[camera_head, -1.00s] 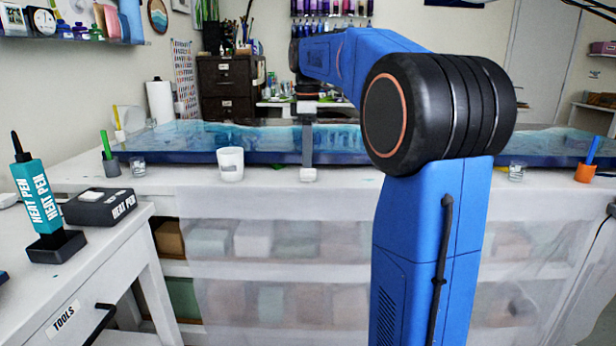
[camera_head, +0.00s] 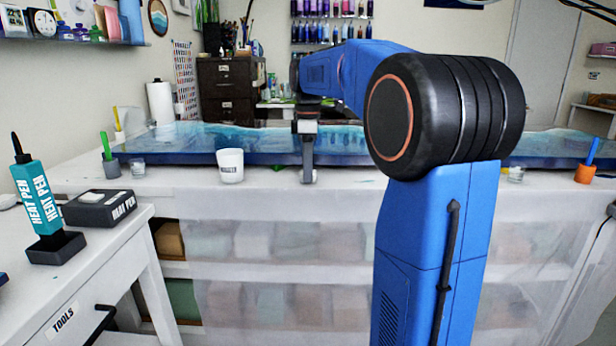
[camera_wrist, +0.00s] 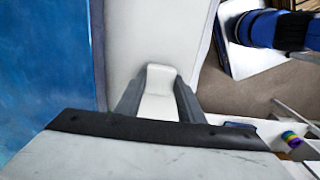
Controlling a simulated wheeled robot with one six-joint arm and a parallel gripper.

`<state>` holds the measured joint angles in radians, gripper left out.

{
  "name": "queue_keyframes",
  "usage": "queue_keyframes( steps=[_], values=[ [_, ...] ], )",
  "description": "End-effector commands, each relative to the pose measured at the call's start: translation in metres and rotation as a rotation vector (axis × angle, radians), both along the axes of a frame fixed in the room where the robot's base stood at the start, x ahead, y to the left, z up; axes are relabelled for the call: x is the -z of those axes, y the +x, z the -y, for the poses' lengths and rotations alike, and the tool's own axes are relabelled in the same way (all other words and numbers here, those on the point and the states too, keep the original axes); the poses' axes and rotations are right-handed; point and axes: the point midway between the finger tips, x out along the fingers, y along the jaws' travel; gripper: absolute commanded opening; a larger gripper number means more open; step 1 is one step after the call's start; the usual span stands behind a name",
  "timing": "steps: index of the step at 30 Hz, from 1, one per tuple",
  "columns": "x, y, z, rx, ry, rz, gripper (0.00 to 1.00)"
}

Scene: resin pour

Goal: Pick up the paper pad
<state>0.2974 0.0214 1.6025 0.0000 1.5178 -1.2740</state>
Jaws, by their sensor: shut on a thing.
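My gripper (camera_wrist: 158,98) is shut on a small pale, cream-white piece (camera_wrist: 160,76), which I take to be the paper pad. It shows between the two dark fingers in the wrist view, over the white table top. Much of it is hidden by the fingers and the gripper body. In the head view my gripper (camera_head: 307,174) points down at the front of the white table, right of a white cup (camera_head: 230,166). The pad is too small there to make out clearly.
The long blue resin piece (camera_head: 190,150) lies behind my gripper across the table. A small clear cup (camera_head: 137,168) and green pen holder (camera_head: 110,160) stand left. An orange holder (camera_head: 585,173) stands far right.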

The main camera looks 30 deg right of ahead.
Motion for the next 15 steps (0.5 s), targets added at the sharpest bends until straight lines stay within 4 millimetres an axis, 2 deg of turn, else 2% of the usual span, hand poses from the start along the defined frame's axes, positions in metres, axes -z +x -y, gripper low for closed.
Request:
queue_keyframes(
  steps=[7,15],
  values=[
    [-0.010,0.001,0.000,0.000,0.000,0.002,0.14],
    [-0.057,0.001,0.000,0.000,-0.001,0.003,0.14]
  ],
)
